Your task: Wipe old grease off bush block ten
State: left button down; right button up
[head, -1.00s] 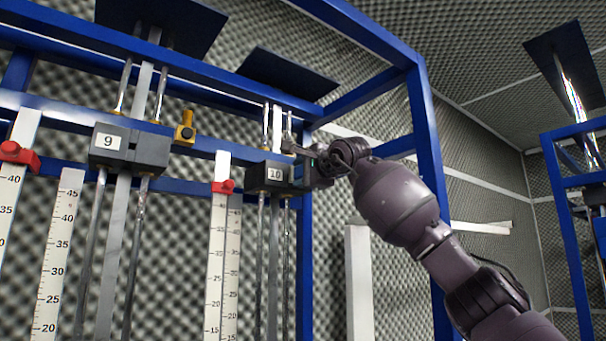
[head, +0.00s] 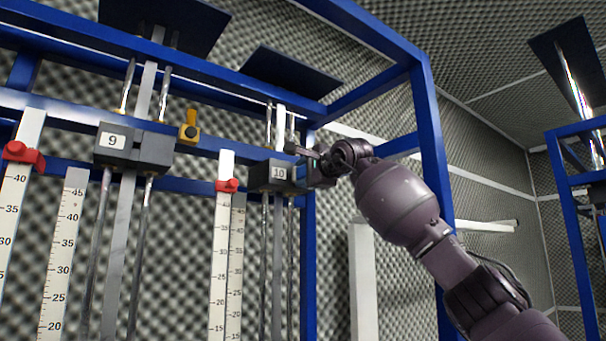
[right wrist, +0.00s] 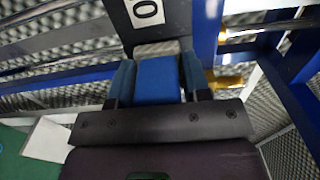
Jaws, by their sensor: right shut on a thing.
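Bush block ten (head: 260,178) is a dark grey block with a white "10" label, on two vertical rods by the rack's right post. Part of it and its label show at the top of the right wrist view (right wrist: 176,22). My right gripper (head: 305,172) is at the block's right side. In the right wrist view its fingers are shut on a blue pad (right wrist: 158,80) with a pale grey front edge (right wrist: 157,48). That edge is at the block's face; I cannot tell whether it touches. No grease can be made out. My left gripper is not in view.
Bush block nine (head: 140,147) sits left on its own rods. A yellow clamp (head: 188,133) is on the blue rail. White rulers (head: 222,240) with red clips stand between. A blue post (head: 425,150) rises behind my right arm. Dark plates (head: 285,70) overhang above.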

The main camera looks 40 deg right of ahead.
jog(key=d, duration=0.5)
jog(key=shift+s+d, duration=0.3)
jog(key=shift+d, duration=0.05)
dwell(0.3)
jog(key=shift+w+a, duration=0.2)
jog(key=shift+a, duration=1.4)
jog(key=shift+w+a, duration=0.15)
jog(key=shift+a, duration=1.4)
jog(key=shift+s+b, duration=0.35)
jog(key=shift+s, duration=0.25)
jog(key=shift+s+a+b, duration=0.15)
jog(key=shift+s+b, duration=0.2)
jog(key=shift+s, duration=0.8)
jog(key=shift+s+a+b, duration=0.15)
jog(key=shift+s+b, duration=0.15)
jog(key=shift+s, duration=0.85)
